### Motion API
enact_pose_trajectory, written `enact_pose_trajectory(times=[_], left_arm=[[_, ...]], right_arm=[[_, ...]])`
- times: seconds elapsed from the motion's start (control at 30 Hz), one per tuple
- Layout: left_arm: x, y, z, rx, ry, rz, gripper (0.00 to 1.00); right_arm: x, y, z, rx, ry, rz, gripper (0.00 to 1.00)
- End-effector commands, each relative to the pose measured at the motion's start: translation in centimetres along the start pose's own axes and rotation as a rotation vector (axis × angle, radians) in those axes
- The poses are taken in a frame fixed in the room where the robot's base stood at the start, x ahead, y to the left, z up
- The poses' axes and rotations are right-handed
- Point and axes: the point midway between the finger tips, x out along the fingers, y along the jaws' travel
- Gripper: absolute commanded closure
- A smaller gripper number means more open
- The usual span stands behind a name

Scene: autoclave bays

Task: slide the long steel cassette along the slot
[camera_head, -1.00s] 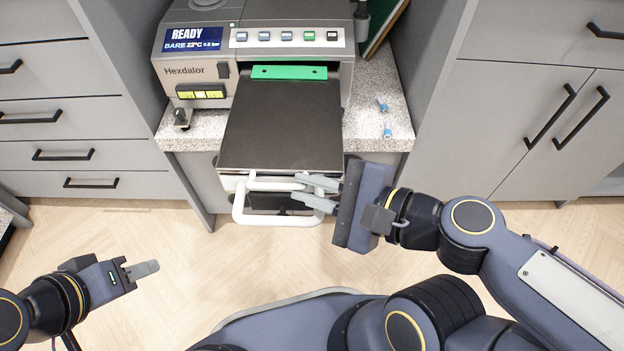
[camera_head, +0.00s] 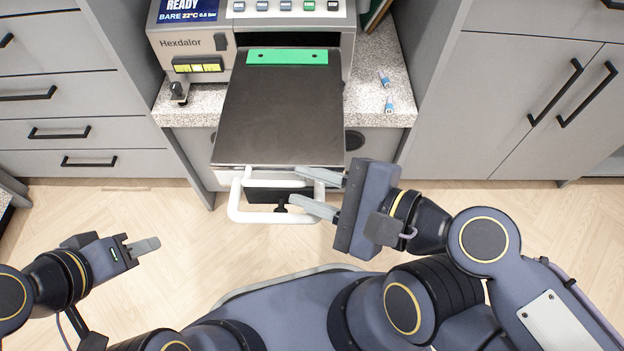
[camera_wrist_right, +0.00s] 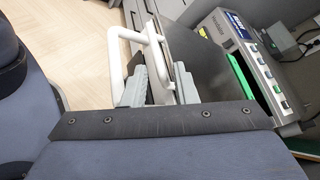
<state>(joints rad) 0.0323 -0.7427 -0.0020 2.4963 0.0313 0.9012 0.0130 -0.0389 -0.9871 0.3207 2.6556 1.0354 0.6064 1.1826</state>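The long steel cassette (camera_head: 280,115) has a dark flat top and a green strip at its far end. It juts toward me out of the slot in the autoclave. A white loop handle (camera_head: 275,217) is at its near end and also shows in the right wrist view (camera_wrist_right: 138,36). My right gripper (camera_head: 303,186) is at the handle's right end, its two grey fingers spread apart with part of the handle between them. Its exact contact with the handle is unclear. My left gripper (camera_head: 145,246) is empty at lower left, away from the cassette; its finger gap is not visible.
The autoclave (camera_head: 190,45) stands on a speckled counter (camera_head: 385,75). Two small blue-and-white items (camera_head: 387,92) lie on the counter to the right. Drawers (camera_head: 60,110) flank it on the left and a cabinet (camera_head: 520,90) on the right. The wooden floor is open in front.

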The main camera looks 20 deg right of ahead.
Motion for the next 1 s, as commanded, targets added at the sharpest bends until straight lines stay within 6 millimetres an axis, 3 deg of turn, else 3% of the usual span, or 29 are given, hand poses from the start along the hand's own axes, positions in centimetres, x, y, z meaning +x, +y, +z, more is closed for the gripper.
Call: enact_pose_trajectory(times=[0.1, 0.47, 1.0], left_arm=[[0.0, 0.0, 0.0, 0.0, 0.0, 0.0, 0.64], [-0.2, 0.1, -0.1, 0.0, 0.0, 0.0, 0.64], [-1.9, 0.9, -0.9, 0.0, 0.0, 0.0, 0.64]], right_arm=[[0.0, 0.0, 0.0, -0.001, 0.0, -0.001, 0.62], [-0.6, -0.2, 0.1, -0.004, -0.002, -0.007, 0.62], [-7.2, -0.2, 0.1, -0.003, -0.001, -0.007, 0.62]])
